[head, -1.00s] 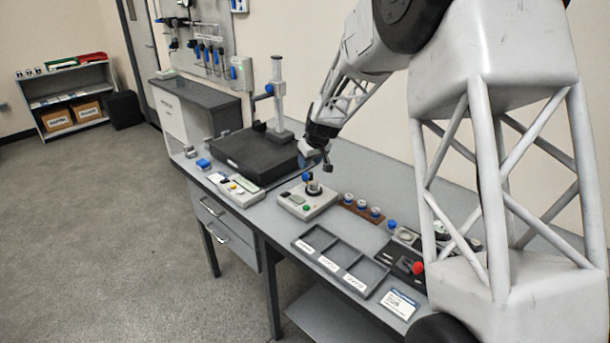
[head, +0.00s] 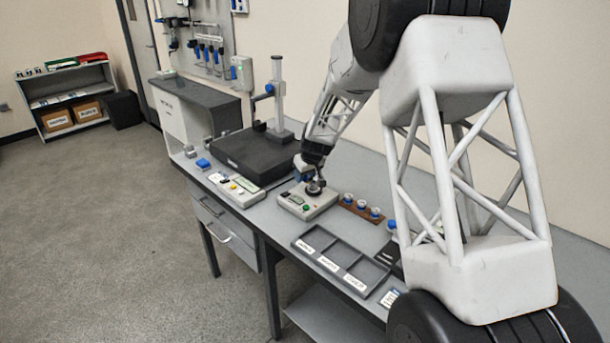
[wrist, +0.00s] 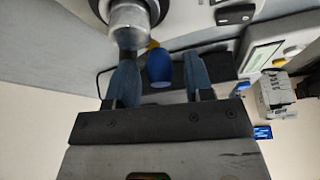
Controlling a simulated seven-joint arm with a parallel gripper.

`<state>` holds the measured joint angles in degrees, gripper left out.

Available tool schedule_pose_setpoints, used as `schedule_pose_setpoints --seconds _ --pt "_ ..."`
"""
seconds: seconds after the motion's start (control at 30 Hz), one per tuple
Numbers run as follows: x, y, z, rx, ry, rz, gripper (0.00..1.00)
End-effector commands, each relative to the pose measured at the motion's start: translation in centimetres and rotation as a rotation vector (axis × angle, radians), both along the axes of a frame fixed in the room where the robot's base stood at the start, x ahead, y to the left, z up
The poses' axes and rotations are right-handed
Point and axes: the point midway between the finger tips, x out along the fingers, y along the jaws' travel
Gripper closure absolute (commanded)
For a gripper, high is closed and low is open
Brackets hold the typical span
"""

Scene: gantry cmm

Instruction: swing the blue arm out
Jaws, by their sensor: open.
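A grey box (head: 301,207) with a green button stands on the bench in the head view. My gripper (head: 312,181) is low over its far right part and hides the blue piece there. In the wrist view a rounded blue end (wrist: 159,70), likely the blue arm's, shows between the two blue-grey fingers of my gripper (wrist: 160,80). The fingers are apart, with a gap visible on its right; contact on the left cannot be told. A round metal post (wrist: 128,18) stands close to the left finger.
A black block with an upright stand (head: 278,95) is behind and left of the box. A small control panel (head: 236,189) lies to its left. A brown rack (head: 361,208) of round pieces is to its right. A divided tray (head: 340,257) lies in front.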

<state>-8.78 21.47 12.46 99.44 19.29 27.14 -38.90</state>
Motion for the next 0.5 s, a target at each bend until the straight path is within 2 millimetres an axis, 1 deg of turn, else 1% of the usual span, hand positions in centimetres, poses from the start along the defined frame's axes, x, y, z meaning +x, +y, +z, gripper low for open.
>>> schedule_pose_setpoints --seconds 0.3,0.37,0.5 --pt "0.04 0.04 -0.08 0.000 0.000 0.000 0.53" --pt "0.04 0.04 -0.08 0.000 0.000 0.000 0.60" --pt "0.04 0.04 -0.08 0.000 0.000 0.000 0.82"
